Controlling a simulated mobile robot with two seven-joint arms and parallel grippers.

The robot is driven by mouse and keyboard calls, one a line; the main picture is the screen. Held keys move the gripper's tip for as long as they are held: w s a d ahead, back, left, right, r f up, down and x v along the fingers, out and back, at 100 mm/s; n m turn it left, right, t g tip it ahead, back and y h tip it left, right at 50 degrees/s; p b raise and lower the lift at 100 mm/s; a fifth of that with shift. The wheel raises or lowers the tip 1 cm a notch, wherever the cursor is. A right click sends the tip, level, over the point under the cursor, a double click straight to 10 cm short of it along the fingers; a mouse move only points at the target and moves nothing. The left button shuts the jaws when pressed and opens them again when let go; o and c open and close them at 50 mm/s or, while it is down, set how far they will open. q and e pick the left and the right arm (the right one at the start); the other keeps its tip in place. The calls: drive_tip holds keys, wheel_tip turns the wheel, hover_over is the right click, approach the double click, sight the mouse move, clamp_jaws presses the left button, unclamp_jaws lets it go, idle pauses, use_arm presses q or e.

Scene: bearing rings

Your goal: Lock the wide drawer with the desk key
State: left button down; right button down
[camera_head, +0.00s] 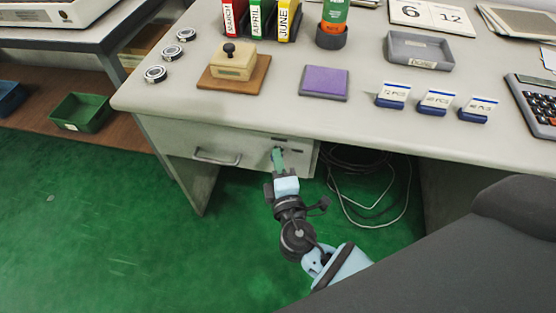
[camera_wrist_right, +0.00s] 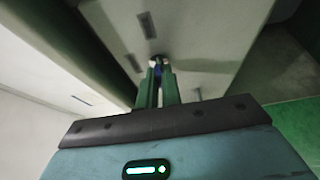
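The wide drawer (camera_head: 235,160) is under the left part of the desk, and its front looks flush with the desk. It has a bar handle (camera_head: 216,157). My right gripper (camera_head: 277,155) is at the drawer front, right of the handle. In the right wrist view my right gripper (camera_wrist_right: 158,80) has its green fingers close together on a small dark blue piece, likely the desk key (camera_wrist_right: 157,68), at the lock spot (camera_wrist_right: 153,60). The fingers hide most of the key, and I cannot tell how far it is turned. My left gripper is out of view.
The desk top (camera_head: 330,110) holds a stamp on a wooden block (camera_head: 233,65), a purple pad (camera_head: 324,82), binders (camera_head: 262,18), bearing rings (camera_head: 155,74) and small labelled boxes (camera_head: 437,102). Loose cables (camera_head: 375,205) hang under the desk, right of the drawer. Green floor lies open at left.

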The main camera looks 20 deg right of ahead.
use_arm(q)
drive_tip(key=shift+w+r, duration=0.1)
